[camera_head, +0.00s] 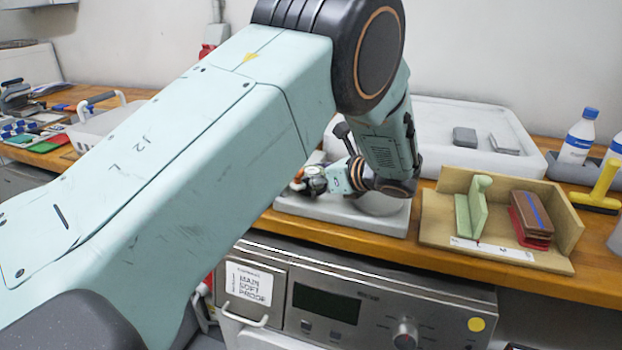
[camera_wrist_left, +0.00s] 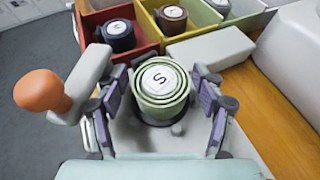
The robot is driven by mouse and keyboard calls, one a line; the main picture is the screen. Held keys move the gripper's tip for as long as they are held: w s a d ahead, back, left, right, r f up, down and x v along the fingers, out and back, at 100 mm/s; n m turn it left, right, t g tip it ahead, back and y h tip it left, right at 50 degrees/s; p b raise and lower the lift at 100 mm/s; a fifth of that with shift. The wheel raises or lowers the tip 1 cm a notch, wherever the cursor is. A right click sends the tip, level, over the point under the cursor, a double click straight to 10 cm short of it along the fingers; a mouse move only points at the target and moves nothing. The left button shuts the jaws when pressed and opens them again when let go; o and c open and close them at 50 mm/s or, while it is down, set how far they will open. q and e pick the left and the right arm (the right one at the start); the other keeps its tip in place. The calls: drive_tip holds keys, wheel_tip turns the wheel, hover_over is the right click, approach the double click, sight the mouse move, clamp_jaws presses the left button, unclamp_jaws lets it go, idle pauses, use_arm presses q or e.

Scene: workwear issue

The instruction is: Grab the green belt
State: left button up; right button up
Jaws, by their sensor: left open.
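The green belt (camera_wrist_left: 163,84) is a pale green coil with a white label marked S on top. It stands upright on a grey surface in the middle of the left wrist view. My left gripper (camera_wrist_left: 160,100) is open, with one finger on each side of the coil and visible space beside it. I cannot tell how far down the fingers reach. In the head view my left arm covers the middle, and I cannot make out the belt there. My right gripper is in neither view.
A dark blue coil (camera_wrist_left: 119,34) sits in a red compartment and a brown coil (camera_wrist_left: 172,19) in a yellow one. A grey block (camera_wrist_left: 212,48) lies close behind the belt. An orange knob (camera_wrist_left: 42,90) on a pale lever stands left. A wooden stand (camera_head: 440,222) is farther right.

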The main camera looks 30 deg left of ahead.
use_arm(q)
drive_tip(key=shift+d+r, duration=0.2)
drive_tip(key=shift+d, duration=0.05)
drive_tip(key=c, duration=0.4)
drive_tip(key=shift+a+f, duration=0.1)
drive_tip(key=shift+f, duration=0.05)
drive_tip(key=c, duration=0.6)
